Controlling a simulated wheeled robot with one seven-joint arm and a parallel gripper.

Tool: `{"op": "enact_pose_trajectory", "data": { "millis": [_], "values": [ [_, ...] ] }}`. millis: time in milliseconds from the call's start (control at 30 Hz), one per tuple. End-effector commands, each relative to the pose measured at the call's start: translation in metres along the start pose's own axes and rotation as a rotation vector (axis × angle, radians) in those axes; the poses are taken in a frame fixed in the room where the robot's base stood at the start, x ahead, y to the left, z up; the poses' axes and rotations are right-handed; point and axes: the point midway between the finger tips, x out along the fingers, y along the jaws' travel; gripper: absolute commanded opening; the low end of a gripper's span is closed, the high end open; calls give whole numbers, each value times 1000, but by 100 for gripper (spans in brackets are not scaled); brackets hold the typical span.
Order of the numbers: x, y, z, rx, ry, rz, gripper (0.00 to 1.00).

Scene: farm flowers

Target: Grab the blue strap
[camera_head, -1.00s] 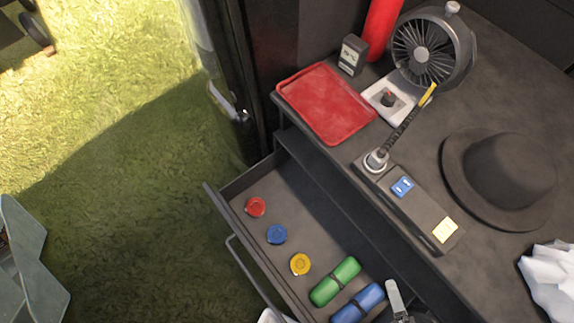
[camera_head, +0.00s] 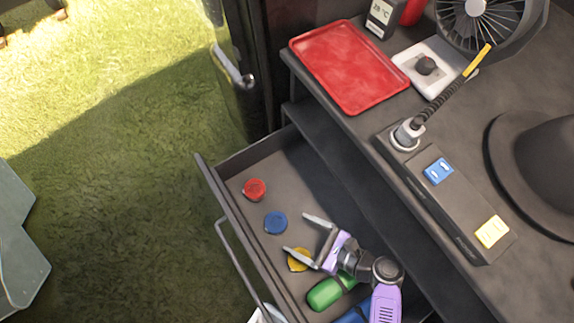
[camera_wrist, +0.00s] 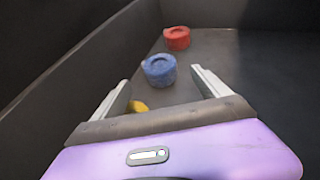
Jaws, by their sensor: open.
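The blue strap (camera_head: 276,222) is a small round roll on the floor of the open drawer, between the red roll and the yellow roll. In the wrist view, the blue strap (camera_wrist: 159,70) stands just beyond my fingertips, roughly between them. My gripper (camera_head: 302,234) is open and empty, low over the drawer and reaching toward the blue strap from the right. Its fingers (camera_wrist: 162,77) show on both sides in the wrist view. One finger partly covers the yellow roll (camera_head: 298,261).
A red roll (camera_head: 255,189) lies beyond the blue one. A red tray (camera_head: 350,64) and a power strip (camera_head: 455,190) are on the counter.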

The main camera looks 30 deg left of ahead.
Motion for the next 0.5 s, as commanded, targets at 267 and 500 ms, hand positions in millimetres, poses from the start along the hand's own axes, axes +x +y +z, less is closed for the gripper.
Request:
{"op": "enact_pose_trajectory", "data": {
  "millis": [267, 500],
  "values": [
    [28, 6, -2, -6, -3, 26, 86],
    [57, 6, -2, -8, -4, 26, 86]
  ]
}}
